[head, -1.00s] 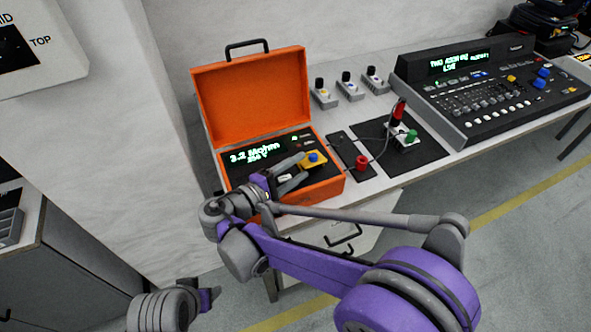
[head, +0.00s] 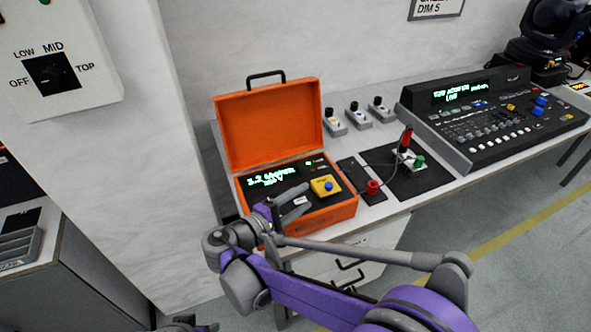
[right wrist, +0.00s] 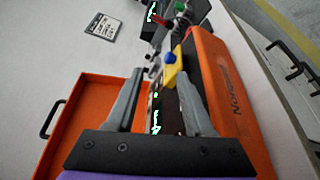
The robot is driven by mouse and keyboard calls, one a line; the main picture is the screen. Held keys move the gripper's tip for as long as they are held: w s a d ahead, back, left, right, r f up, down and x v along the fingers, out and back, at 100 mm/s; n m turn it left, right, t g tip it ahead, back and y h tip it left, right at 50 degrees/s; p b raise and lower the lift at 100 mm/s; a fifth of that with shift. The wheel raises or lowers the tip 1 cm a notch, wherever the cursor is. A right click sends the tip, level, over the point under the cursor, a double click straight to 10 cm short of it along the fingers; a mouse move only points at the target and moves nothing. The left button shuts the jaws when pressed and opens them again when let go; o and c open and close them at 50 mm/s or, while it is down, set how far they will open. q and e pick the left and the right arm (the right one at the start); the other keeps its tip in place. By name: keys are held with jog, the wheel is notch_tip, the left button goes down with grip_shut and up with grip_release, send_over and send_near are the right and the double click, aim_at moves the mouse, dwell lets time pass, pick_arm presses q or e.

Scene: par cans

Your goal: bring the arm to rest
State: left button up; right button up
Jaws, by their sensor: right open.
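My right gripper (head: 293,204) is open and empty at the front of the open orange tester case (head: 268,128). Its fingers reach over the case's front left part, near the yellow block with a blue button (head: 326,186). In the right wrist view the open gripper (right wrist: 160,105) has its two grey fingers apart, with the case's black panel and the yellow block (right wrist: 171,68) seen between and beyond them. Any contact with the case cannot be told. Only a sliver of my left arm shows at the bottom edge of the head view; its gripper is not seen.
The case stands on a white bench with a red plug (head: 372,187), a black mat (head: 425,181) with a red-green socket piece, several small switch boxes (head: 357,115) and a lighting console (head: 490,118). A switch panel (head: 62,65) hangs left. Floor shows at right.

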jog(key=s+d+m+g+y+p, duration=0.45)
jog(key=s+d, duration=0.45)
jog(key=d, duration=0.4)
jog(key=s+a+m+y+p, duration=0.1)
jog(key=s+m+y+p, duration=0.4)
jog(key=s, duration=0.8)
jog(key=m+y, duration=0.2)
jog(key=y, duration=0.1)
jog(key=shift+s+a, duration=0.15)
jog(key=shift+s, duration=0.15)
jog(key=shift+f+g, duration=0.2)
jog(key=shift+g, duration=0.05)
